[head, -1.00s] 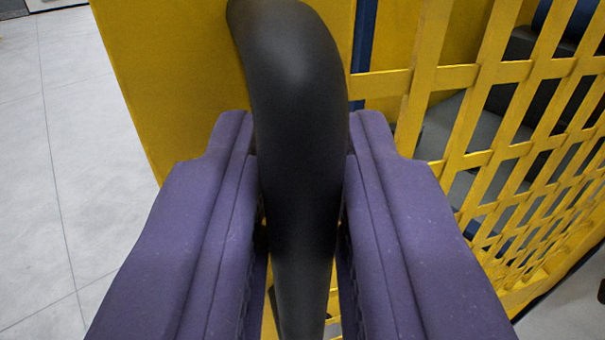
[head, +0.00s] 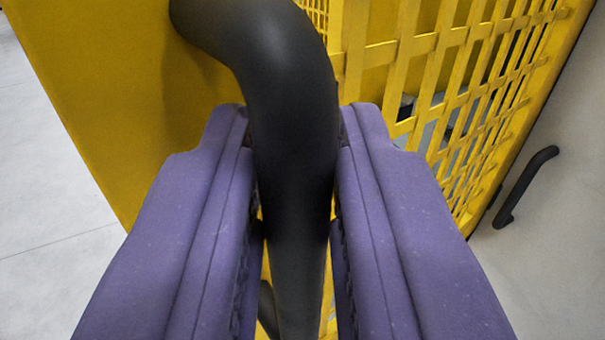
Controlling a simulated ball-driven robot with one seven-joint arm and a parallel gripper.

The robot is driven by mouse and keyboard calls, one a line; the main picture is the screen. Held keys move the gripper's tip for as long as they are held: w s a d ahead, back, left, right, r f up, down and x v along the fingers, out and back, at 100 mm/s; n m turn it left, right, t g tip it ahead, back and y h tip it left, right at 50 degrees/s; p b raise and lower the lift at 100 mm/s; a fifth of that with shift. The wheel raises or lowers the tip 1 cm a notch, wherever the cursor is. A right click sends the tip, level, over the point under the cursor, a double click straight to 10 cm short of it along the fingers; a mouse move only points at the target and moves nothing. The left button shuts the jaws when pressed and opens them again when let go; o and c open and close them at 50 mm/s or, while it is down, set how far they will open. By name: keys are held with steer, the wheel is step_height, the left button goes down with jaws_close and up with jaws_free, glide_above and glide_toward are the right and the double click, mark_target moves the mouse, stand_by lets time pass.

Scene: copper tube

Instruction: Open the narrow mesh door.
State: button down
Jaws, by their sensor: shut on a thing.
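A black curved handle (head: 285,75) runs down the middle of the head view. Its upper end bends left and meets a yellow panel of the door frame. My gripper (head: 293,165) has purple fingers on both sides of the handle and is shut on it. The yellow mesh door (head: 450,50) shows to the right of the handle, with a lattice of flat bars. The lower end of the handle is partly hidden between my fingers.
A solid yellow panel (head: 110,100) stands at the left. Pale grey floor (head: 50,230) lies beyond it. At the right, past the mesh edge, another black handle (head: 525,187) shows against a pale grey surface.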

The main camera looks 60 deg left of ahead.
steer(key=shift+w+d, duration=0.1)
steer(key=shift+d, duration=0.25)
steer(key=c, duration=1.1)
jaws_free()
steer(key=shift+c, duration=0.2)
steer(key=v, duration=0.7)
steer(key=shift+d, duration=0.35)
